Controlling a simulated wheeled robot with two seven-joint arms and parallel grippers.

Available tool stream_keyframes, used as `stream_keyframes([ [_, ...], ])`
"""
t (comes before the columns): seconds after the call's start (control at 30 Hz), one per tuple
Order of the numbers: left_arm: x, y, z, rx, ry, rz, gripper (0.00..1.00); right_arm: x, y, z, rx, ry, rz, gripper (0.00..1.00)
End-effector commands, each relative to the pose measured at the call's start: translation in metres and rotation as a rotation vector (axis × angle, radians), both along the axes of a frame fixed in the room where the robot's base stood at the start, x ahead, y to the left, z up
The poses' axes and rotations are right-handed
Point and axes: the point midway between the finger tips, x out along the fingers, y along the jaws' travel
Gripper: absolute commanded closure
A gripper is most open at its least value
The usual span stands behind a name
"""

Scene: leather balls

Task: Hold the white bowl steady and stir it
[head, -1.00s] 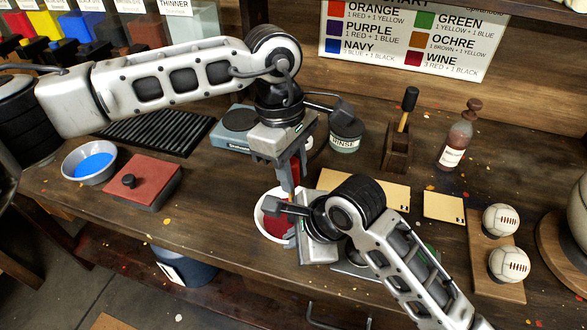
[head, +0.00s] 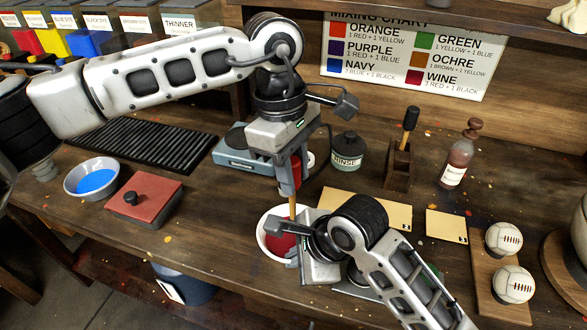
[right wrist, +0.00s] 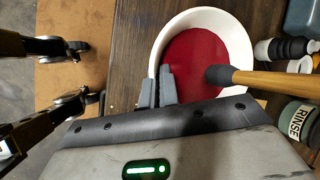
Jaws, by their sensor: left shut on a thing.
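The white bowl (head: 262,242) stands on the wooden bench with red liquid (head: 280,246) in it. My left gripper (head: 291,182) is above the bowl, shut on a wooden-handled stirring stick (head: 292,208) that points down into the bowl. In the right wrist view, the stick (right wrist: 265,80) reaches over the rim and its dark tip meets the red liquid. My right gripper (right wrist: 160,86) has its fingers close together on the bowl's near wall (right wrist: 155,60), pinching the rim. In the head view, my right wrist hides the bowl's right side.
A grey bowl of blue liquid (head: 92,178) and a red-lidded box (head: 145,201) stand left. A rinse jar (head: 347,152) is behind the bowl. A bottle (head: 460,155) and two leather balls (head: 503,239) on a board stand right. Bare bench lies left of the white bowl.

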Motion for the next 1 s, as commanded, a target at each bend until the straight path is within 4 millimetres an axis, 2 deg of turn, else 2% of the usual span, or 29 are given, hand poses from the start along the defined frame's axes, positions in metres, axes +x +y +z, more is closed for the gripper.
stream_keyframes([
  [0.27,0.0,0.0,0.002,-0.001,-0.001,0.0,1.0,0.001,0.0,0.001,0.002,-0.003,-0.001,1.0],
  [0.77,0.0,0.0,0.047,-0.001,-0.002,-0.001,1.0,0.001,0.0,0.001,0.0,-0.002,-0.001,1.0],
  [1.0,0.0,0.0,0.05,0.0,0.0,0.0,1.0,0.001,0.0,0.001,0.0,-0.002,-0.001,1.0],
])
